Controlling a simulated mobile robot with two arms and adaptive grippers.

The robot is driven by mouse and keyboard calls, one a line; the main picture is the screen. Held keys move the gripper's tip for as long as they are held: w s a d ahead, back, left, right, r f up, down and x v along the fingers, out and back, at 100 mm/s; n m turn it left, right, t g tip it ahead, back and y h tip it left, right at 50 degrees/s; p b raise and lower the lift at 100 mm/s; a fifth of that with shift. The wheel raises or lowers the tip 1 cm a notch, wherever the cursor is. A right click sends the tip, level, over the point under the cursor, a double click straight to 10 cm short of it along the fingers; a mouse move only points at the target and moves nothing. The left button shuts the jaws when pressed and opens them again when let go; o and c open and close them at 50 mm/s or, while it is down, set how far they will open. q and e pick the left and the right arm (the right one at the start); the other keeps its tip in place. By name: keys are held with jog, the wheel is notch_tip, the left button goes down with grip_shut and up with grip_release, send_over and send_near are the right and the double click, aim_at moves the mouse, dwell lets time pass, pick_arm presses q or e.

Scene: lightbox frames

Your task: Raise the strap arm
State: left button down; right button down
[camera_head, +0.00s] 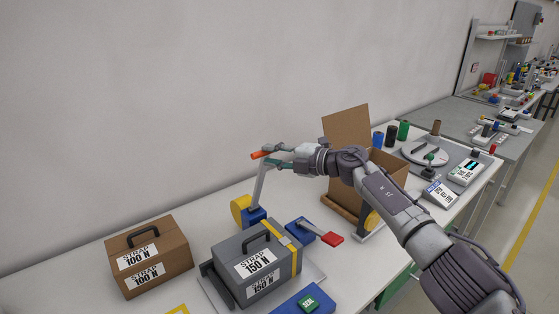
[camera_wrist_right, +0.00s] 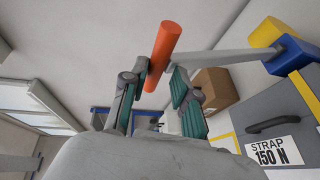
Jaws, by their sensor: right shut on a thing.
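The strap arm (camera_head: 261,187) is a grey lever that rises steeply from a blue base (camera_head: 254,216) beside a yellow reel (camera_head: 241,209). Its orange handle (camera_head: 259,155) is at the top, well above the bench. My right gripper (camera_head: 272,156) is shut on the orange handle. In the right wrist view the handle (camera_wrist_right: 164,52) passes between the fingertips (camera_wrist_right: 157,72), and the grey lever (camera_wrist_right: 225,60) runs right to the blue base. My left gripper is in neither view.
A grey case (camera_head: 243,261) marked STRAP 150 N, with a yellow strap, stands in front of the arm. A brown case (camera_head: 150,257) is at left. A blue unit with a red lever (camera_head: 331,238) and an open cardboard box (camera_head: 345,126) are at right.

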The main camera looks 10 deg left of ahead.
jog(key=shift+w+a+f, duration=0.1)
jog(key=shift+a+f, duration=0.1)
jog(key=shift+f, duration=0.2)
jog(key=c, duration=1.2)
grip_release()
jog(key=shift+o, duration=0.5)
jog(key=shift+a, duration=0.15)
jog(key=shift+w+a+f, duration=0.1)
jog(key=shift+w+a, duration=0.1)
jog(key=shift+w, duration=0.05)
jog(key=shift+d+r, duration=0.15)
jog(key=shift+r, duration=0.05)
jog(key=shift+d, duration=0.1)
